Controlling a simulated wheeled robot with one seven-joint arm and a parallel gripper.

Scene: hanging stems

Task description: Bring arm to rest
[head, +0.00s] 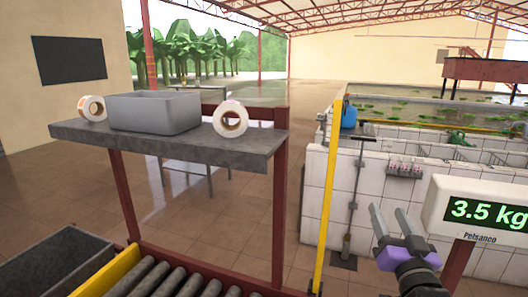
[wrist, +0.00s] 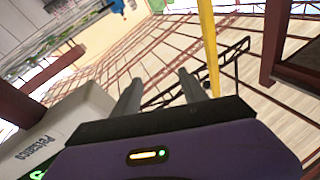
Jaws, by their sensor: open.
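My gripper (head: 391,221) is at the lower right of the head view, raised in the air with its two grey fingers apart and nothing between them. It is just left of the scale display (head: 482,209), which reads 3.5 kg. In the wrist view my gripper (wrist: 159,85) shows both fingers apart and empty, pointing toward the roof frame. The display's housing (wrist: 85,115) shows close on the left there. Part of my arm runs down out of the head view below the purple wrist.
A grey shelf (head: 170,143) holds a grey bin (head: 153,111) and two label rolls (head: 230,119). Rollers (head: 185,281) and a dark crate (head: 58,262) are below. A yellow post (head: 328,200) and white tiled tanks (head: 385,195) stand behind my gripper. Open floor lies beyond the shelf.

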